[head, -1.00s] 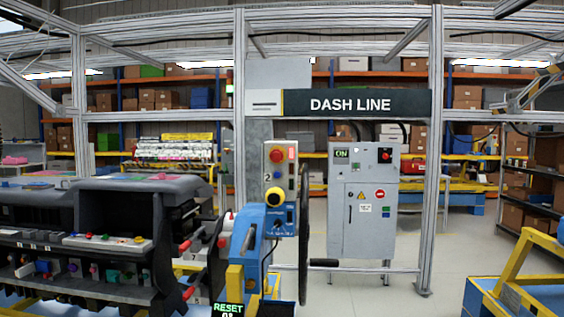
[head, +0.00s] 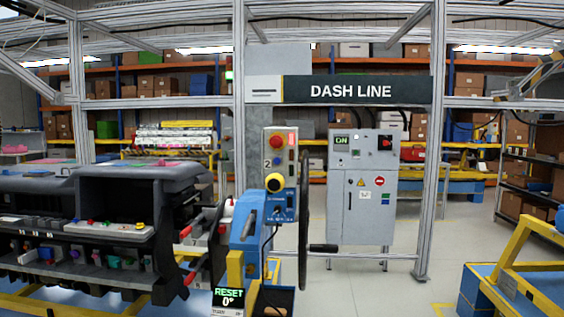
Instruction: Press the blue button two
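A narrow grey control box (head: 291,178) stands near the middle of the head view, marked "2". A blue panel (head: 279,208) with small switches is under the yellow knob. My gripper is not in view.
A dark dashboard module (head: 150,185) fills the left. A grey cabinet (head: 362,200) stands behind. A yellow frame (head: 520,265) is at right; the floor between is clear.

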